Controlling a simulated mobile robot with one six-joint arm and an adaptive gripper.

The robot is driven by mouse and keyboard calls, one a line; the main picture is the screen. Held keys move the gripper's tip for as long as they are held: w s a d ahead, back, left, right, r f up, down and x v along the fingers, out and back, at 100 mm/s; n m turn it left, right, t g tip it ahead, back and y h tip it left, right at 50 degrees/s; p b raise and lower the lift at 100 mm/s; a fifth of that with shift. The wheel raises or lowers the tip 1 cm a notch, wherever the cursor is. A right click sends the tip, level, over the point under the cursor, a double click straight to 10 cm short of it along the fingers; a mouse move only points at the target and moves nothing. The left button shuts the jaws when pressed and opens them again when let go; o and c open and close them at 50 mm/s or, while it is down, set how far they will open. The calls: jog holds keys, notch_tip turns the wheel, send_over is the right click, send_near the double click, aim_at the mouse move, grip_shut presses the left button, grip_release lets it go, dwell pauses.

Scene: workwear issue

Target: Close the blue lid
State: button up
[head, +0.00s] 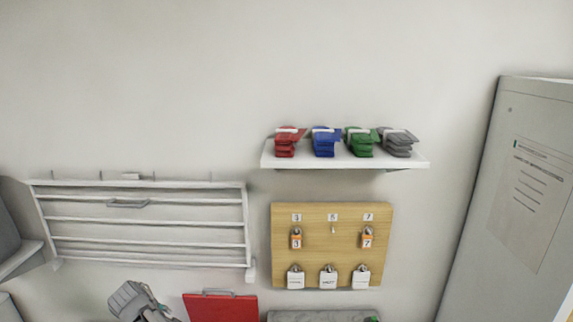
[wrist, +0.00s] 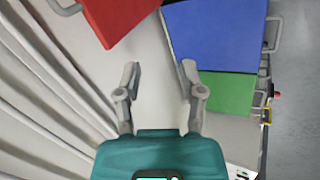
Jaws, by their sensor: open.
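The blue lid (wrist: 215,35) shows in the upper right of the wrist view as a flat blue panel with a grey handle (wrist: 274,35) at its right edge. I cannot tell how far open it stands. My gripper (wrist: 159,72) is open and empty, with a pale surface between its fingers. Its right fingertip shows close to the blue lid's lower left corner; I cannot tell whether they touch. The blue lid is out of sight in the head view, where part of my arm shows at the bottom left.
A red lid (wrist: 118,18) lies left of the blue one; it also shows in the head view (head: 221,308). A green panel (wrist: 226,93) is below the blue lid. A white wall rack (head: 145,232), a padlock board (head: 332,246), a shelf (head: 345,162) and a grey locker (head: 512,200) stand around.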

jog(key=w+d+f+m+g+h+b, duration=0.1)
jog(key=w+d+f+m+g+b, duration=0.2)
jog(key=d, duration=1.3)
jog(key=w+d+f+m+b, duration=0.25)
jog(key=d+f+m, duration=0.2)
jog(key=d, duration=1.15)
jog(key=s+d+f+m+g+b, duration=0.1)
jog(key=s+d+m, duration=0.1)
jog(key=d, duration=0.6)
jog(key=s+d+f+m+y+b, duration=0.1)
jog(key=s+d+f+m+b, duration=0.1)
jog(key=d, duration=0.7)
jog(key=s+d+f+m+g+b, duration=0.1)
jog(key=s+d+m, duration=0.3)
jog(key=d, duration=0.5)
jog(key=shift+d+f+g+y+b, duration=0.15)
jog(key=shift+f+g+y+b, duration=0.2)
jog(key=shift+f, duration=0.25)
jog(key=shift+c, duration=0.3)
jog(key=c, duration=0.6)
jog(key=shift+s, duration=0.1)
grip_shut()
jog(key=shift+s, duration=0.1)
